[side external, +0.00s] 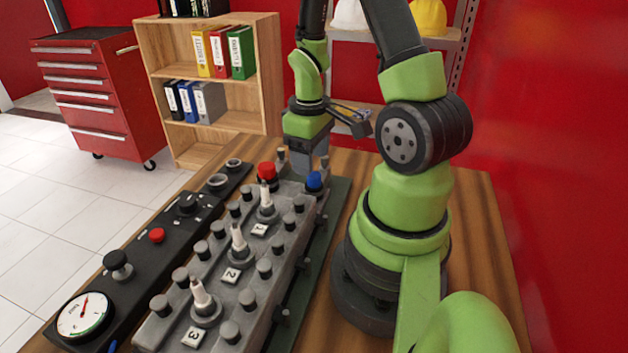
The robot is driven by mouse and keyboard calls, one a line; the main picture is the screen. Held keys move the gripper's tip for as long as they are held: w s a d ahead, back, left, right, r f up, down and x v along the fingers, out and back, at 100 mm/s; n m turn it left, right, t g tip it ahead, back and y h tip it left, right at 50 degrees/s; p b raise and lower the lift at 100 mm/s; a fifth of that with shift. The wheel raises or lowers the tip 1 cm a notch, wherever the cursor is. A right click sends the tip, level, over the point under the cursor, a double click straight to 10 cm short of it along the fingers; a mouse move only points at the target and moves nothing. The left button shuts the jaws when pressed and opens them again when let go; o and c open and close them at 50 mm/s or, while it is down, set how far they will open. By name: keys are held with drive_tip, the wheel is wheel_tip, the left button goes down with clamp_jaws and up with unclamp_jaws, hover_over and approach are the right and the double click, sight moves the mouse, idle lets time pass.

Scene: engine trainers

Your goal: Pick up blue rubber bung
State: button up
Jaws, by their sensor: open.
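The blue rubber bung (314,181) sits at the far right corner of the grey engine block (255,265), upright as far as I can see. My gripper (303,164) is open and points down at the far end of the block. Its fingers are close to the blue bung, one on the left and one just above it in the picture. I cannot tell whether a finger touches the bung. A red bung (267,171) sits to the left of the blue one, near my left finger.
Several grey bolts and white-tipped plugs (238,240) stand up from the block. A black control panel (140,270) with a gauge (84,315) lies to the left. The wooden table (480,240) is bare to the right of my base.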

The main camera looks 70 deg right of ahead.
sight(314, 182)
drive_tip(key=shift+s+d+f, duration=0.1)
drive_tip(key=shift+s+f, duration=0.05)
drive_tip(key=shift+f, duration=0.5)
drive_tip(key=shift+s+f, duration=0.1)
drive_tip(key=shift+f, duration=1.3)
drive_tip(key=shift+w, duration=0.1)
drive_tip(key=c, duration=1)
